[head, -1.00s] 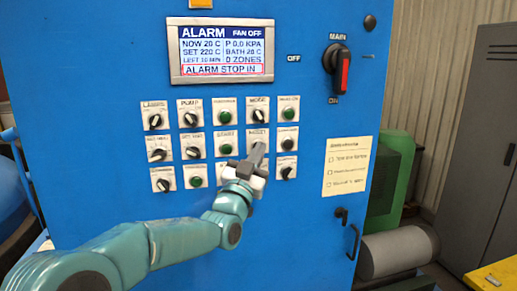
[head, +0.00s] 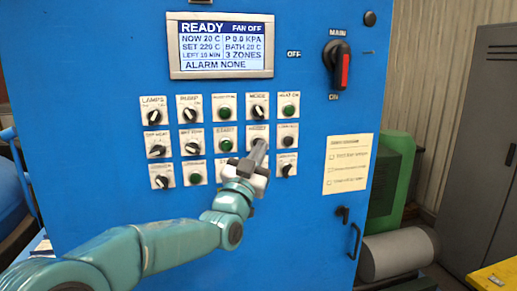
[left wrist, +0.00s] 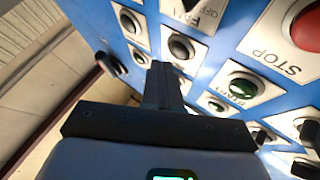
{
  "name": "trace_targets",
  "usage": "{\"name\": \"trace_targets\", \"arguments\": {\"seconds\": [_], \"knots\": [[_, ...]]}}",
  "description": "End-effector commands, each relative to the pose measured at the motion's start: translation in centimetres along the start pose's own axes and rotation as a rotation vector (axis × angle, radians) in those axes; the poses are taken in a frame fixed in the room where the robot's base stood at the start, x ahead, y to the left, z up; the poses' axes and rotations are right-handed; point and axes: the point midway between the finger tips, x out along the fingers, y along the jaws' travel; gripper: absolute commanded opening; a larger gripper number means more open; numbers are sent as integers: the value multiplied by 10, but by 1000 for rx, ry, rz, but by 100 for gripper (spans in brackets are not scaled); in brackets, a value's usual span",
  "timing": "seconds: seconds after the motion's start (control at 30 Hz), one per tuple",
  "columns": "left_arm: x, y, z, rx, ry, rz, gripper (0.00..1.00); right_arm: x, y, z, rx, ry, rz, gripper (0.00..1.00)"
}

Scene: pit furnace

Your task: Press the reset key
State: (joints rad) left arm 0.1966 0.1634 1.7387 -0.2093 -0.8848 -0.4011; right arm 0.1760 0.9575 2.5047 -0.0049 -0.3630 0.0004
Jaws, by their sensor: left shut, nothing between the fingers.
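The reset key's white plate (head: 257,131) is in the middle row of the blue panel, right of the green start button (head: 225,143). My left gripper (head: 260,146) is shut and empty. Its fingertips cover most of the key in the head view. In the left wrist view the shut fingers (left wrist: 161,72) end close beside a dark round key (left wrist: 181,47), probably reset; I cannot tell whether they touch it. The display (head: 221,45) reads READY and ALARM NONE. My right gripper is not in view.
Other knobs and buttons surround the key closely. A red stop button (left wrist: 308,25) shows in the left wrist view. A main switch (head: 338,66) is at the panel's upper right. A paper note (head: 347,164) and a handle (head: 353,241) are lower right.

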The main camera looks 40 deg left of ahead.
Motion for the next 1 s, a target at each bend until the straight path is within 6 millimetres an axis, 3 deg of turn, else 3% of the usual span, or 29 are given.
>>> {"name": "trace_targets", "arguments": {"seconds": [0.27,0.7,1.0], "knots": [[-1,1,-1,0,0,0,0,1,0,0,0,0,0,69],[-31,22,-20,-1,2,1,0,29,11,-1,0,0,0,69],[-35,25,-26,0,-1,0,0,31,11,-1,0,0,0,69]]}}
